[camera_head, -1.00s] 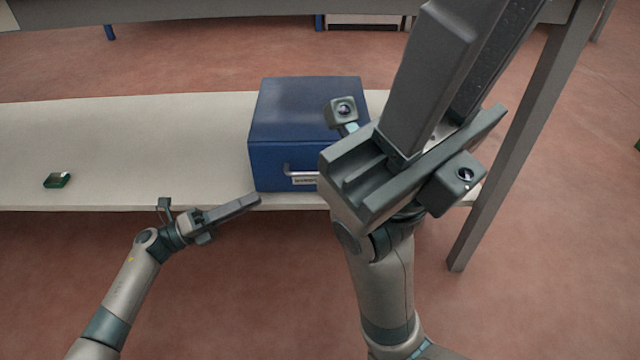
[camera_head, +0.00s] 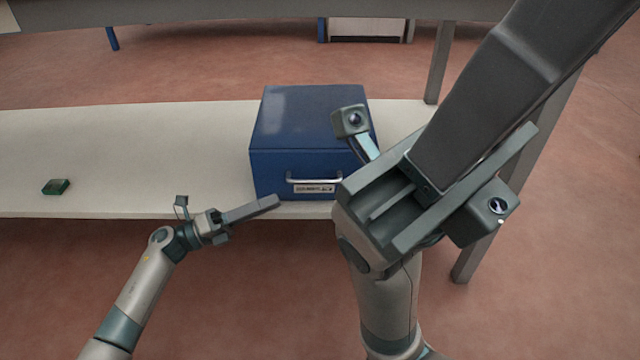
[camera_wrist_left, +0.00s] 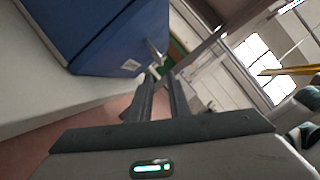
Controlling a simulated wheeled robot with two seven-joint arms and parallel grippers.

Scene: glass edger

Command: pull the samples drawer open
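The samples drawer is a dark blue box (camera_head: 312,135) on the table, with a shut front facing me. Its silver bar handle (camera_head: 314,178) and a white label (camera_head: 314,189) show on the front. In the left wrist view, the handle (camera_wrist_left: 155,52) is beyond the fingertips. My left gripper (camera_head: 278,201) is just in front of the box, left of and below the handle, and not touching it. Its fingers show apart and empty in the left wrist view (camera_wrist_left: 162,80). My right gripper (camera_head: 560,50) is large and close to the camera; its finger gap is hidden.
The white table (camera_head: 130,150) is mostly clear left of the box. A small green object (camera_head: 56,187) lies at its left. A grey table leg (camera_head: 470,255) stands at the right. The right arm covers the area right of the box.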

